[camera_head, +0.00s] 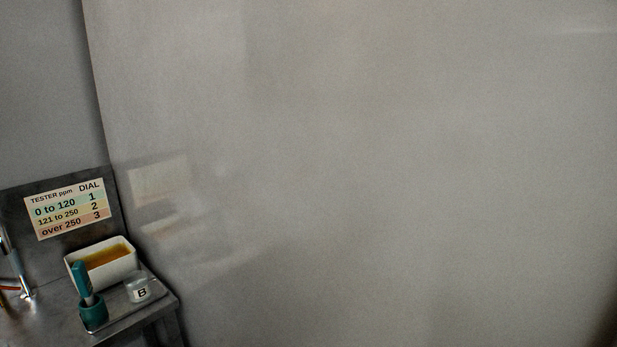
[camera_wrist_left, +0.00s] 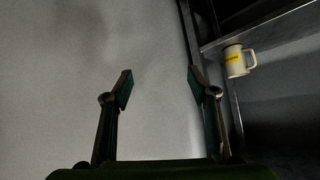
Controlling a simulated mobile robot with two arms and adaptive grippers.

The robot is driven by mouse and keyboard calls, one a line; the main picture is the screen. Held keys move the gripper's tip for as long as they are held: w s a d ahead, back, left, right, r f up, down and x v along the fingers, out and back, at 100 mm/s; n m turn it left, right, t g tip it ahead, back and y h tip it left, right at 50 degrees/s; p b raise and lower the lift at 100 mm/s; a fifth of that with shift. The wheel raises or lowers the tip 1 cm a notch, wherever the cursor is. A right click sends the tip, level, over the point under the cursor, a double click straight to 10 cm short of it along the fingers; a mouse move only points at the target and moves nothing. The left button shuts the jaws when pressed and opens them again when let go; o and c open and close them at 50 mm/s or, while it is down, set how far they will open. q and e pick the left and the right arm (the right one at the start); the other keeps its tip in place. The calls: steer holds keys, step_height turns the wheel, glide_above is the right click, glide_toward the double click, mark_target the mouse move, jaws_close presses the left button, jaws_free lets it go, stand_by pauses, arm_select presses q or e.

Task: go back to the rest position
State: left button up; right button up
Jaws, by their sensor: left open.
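My left gripper (camera_wrist_left: 159,88) shows in the left wrist view. Its two fingers are wide apart with nothing between them, in front of a plain grey surface. Neither of my grippers shows in the head view. My right gripper is in no view.
In the head view a metal counter (camera_head: 45,322) at lower left bears a white tub (camera_head: 118,268) of amber contents, a teal holder (camera_head: 93,312) with a teal tester (camera_head: 82,280), and a cup marked B (camera_head: 138,288). A dial chart (camera_head: 66,209) hangs behind.

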arm_select(q)
steer(key=s+d+f+m+g+h, duration=0.15)
steer(key=s+f+g, duration=0.25)
steer(key=s+f, duration=1.1)
steer(key=s+a+f+g, duration=0.2)
steer(key=s+f, duration=0.2)
steer(key=s, duration=0.6)
steer(key=s+a+f+g, duration=0.1)
steer(key=s+f, duration=0.3)
steer(key=s, duration=0.6)
steer(key=shift+a+f+m+g, duration=0.2)
steer(key=shift+a+m+g, duration=0.2)
steer(key=shift+g, duration=0.5)
steer(key=shift+s, duration=0.1)
